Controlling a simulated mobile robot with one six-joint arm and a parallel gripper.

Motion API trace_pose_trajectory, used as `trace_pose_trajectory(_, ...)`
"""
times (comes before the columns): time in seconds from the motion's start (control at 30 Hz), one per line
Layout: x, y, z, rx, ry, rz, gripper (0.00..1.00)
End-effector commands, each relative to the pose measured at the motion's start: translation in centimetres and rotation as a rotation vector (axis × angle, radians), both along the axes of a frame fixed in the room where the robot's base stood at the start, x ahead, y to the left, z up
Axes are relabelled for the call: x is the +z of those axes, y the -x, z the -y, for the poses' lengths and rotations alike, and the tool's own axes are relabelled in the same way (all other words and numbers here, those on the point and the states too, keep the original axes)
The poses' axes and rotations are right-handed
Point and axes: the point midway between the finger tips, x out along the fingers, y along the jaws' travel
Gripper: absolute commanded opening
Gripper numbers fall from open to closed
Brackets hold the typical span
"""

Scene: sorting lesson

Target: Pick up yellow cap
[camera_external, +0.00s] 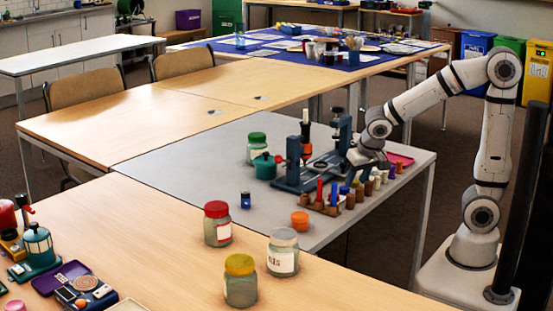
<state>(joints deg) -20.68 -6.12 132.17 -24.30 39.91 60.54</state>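A yellow cap (239,265) sits on top of a clear glass jar (241,289) on the wooden table, at the front centre of the picture. The jar stands upright. My gripper (357,156) is at the end of my white arm, over the grey table among the blue apparatus and small bottles, well behind and to the right of the yellow cap. Its fingers are too small and cluttered to tell open from shut, and I cannot tell whether it touches anything there.
A white-capped jar (283,256) stands close right of the yellow-capped jar, and a red-capped jar (217,227) behind it. A blue stand (307,178), a rack of small bottles (330,208) and an orange pot (300,220) occupy the grey table. Wood right of the jars is clear.

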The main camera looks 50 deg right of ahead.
Motion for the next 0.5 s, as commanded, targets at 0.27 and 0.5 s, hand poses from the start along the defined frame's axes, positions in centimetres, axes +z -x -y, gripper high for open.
trace_pose_trajectory(0.27,-0.15,-0.09,0.03,0.000,0.000,0.001,0.35)
trace_pose_trajectory(0.5,-0.15,-0.09,0.04,0.000,0.000,0.001,0.16)
